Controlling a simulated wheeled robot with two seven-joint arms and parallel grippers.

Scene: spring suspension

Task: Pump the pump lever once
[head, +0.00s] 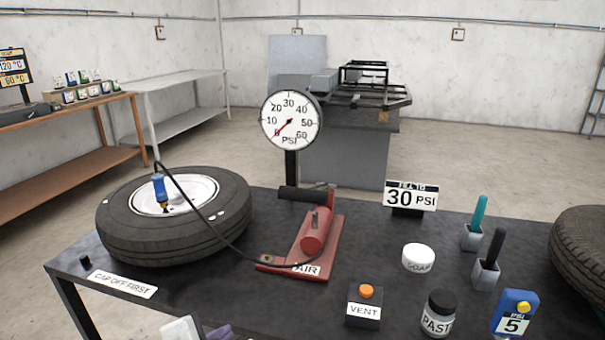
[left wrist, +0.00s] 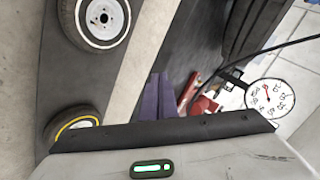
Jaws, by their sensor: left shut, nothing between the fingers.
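The red pump (head: 315,235) stands on the black table, with a plate marked AIR at its front. Its lever has a black crossbar grip (head: 303,194) at the far end, below the gauge. The round gauge (head: 290,120) has its red needle pointing low left, near the bottom of the scale. My left gripper (head: 220,332) shows only partly at the bottom edge, in front of the table and apart from the pump. In the left wrist view its purple fingers (left wrist: 156,98) are shut and empty, with part of the red pump (left wrist: 190,93) beyond. My right gripper is out of view.
A tire (head: 120,215) lies at left, with a blue hose chuck (head: 159,188) at its hub and a black hose crossing to the pump. A VENT button box (head: 364,306), PASTE jar (head: 438,313), SOAP tub (head: 418,258) and brush holders (head: 486,274) stand at right.

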